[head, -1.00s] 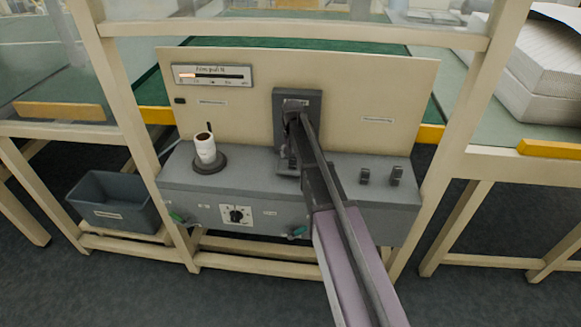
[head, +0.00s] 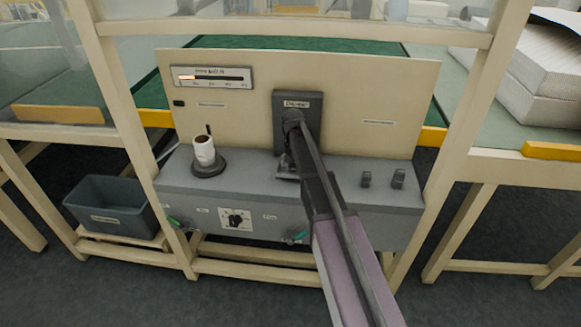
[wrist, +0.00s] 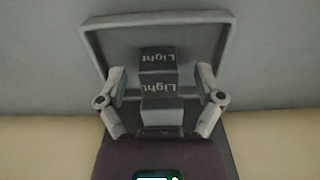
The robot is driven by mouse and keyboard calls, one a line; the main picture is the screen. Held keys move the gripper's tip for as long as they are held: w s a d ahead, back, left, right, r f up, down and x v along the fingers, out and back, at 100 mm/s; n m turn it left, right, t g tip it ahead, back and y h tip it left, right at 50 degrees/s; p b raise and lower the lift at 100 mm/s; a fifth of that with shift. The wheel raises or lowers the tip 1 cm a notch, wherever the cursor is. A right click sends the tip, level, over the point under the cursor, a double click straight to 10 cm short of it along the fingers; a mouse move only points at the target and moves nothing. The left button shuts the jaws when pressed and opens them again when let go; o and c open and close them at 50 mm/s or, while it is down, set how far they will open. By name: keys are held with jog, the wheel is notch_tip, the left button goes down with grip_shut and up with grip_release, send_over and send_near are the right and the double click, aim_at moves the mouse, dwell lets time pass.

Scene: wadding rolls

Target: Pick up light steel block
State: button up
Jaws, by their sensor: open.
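The light steel block (wrist: 159,88) is dark grey. In the wrist view it shows two stepped faces, each marked "Light" upside down. It sits in a grey-rimmed holder (wrist: 160,21). My gripper (wrist: 160,75) is open, with one finger on each side of the block and a gap on both sides. In the head view my arm reaches down to the grey bench top, and hides the block and my fingers. A bit of a grey tray (head: 286,176) shows beside the arm.
A white roll on a round base (head: 208,164) stands to the left. An upright panel (head: 380,90) rises behind. A grey bin (head: 110,205) is at lower left.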

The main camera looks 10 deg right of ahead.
aim_at(293, 162)
grip_shut()
jog(key=shift+r, duration=0.15)
notch_tip(293, 162, up, 4)
jog(key=p, duration=0.4)
jog(key=shift+f, duration=0.25)
jog(key=s+a+r+p, duration=0.1)
jog(key=s, duration=1.5)
jog(key=shift+a, duration=0.4)
jog(key=shift+r, duration=0.1)
